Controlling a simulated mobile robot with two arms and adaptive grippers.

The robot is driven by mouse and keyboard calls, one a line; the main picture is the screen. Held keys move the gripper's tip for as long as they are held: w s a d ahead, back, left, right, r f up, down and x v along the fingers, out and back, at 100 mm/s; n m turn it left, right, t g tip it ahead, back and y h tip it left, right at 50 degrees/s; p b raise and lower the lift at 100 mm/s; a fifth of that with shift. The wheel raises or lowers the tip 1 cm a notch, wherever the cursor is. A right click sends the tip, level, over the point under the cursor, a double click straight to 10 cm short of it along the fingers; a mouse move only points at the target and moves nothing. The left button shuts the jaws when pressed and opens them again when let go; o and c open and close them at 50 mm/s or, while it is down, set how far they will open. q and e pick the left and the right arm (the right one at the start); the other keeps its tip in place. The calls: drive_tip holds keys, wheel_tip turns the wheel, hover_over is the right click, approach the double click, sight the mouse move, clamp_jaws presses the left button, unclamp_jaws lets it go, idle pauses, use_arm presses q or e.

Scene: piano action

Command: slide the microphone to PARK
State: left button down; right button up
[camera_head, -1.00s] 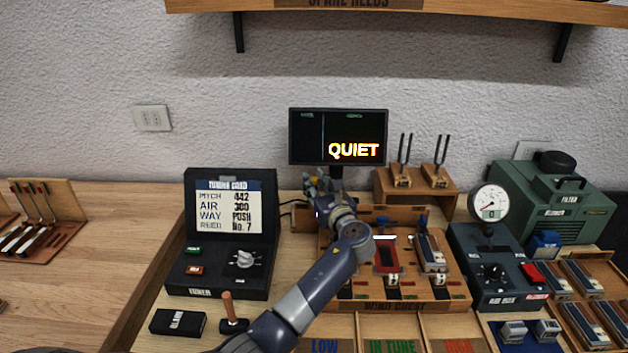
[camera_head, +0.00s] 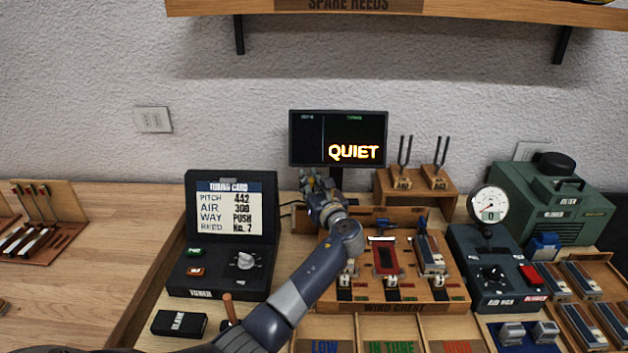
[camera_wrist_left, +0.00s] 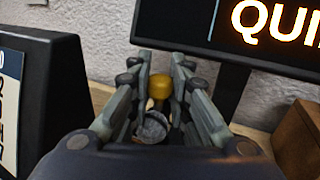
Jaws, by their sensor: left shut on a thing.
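My left gripper (camera_head: 311,182) is behind the left end of the wind chest (camera_head: 408,307), just below the monitor. In the left wrist view my left gripper (camera_wrist_left: 161,72) has its fingers on either side of a small part with a gold top (camera_wrist_left: 159,88) and a round grey piece (camera_wrist_left: 152,127) below it. This held part appears to be the microphone. My fingers and wrist hide most of it, and it cannot be made out in the head view. No PARK marking can be read. My right gripper is not in view.
The monitor (camera_head: 338,124) reads QUIET, and its stand is close to the right of my left gripper. The black tuner case (camera_head: 180,258) stands to the left. A wooden block with tuning forks (camera_head: 448,196) is to the right. The wall is close behind.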

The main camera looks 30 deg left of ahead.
use_arm(q)
drive_tip(key=shift+s+a+p, duration=0.6)
drive_tip(key=shift+a+p, duration=0.05)
drive_tip(key=shift+a, duration=0.25)
drive_tip(key=shift+a+f, duration=0.1)
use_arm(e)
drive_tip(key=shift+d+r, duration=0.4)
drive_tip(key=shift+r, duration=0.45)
use_arm(q)
drive_tip(key=c, duration=1.8)
unclamp_jaws()
drive_tip(key=shift+f, duration=0.1)
drive_tip(key=shift+o, duration=0.2)
drive_tip(key=shift+s, duration=0.2)
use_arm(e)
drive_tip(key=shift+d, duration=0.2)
use_arm(q)
drive_tip(key=shift+w+r, duration=0.1)
drive_tip(key=shift+r, duration=0.1)
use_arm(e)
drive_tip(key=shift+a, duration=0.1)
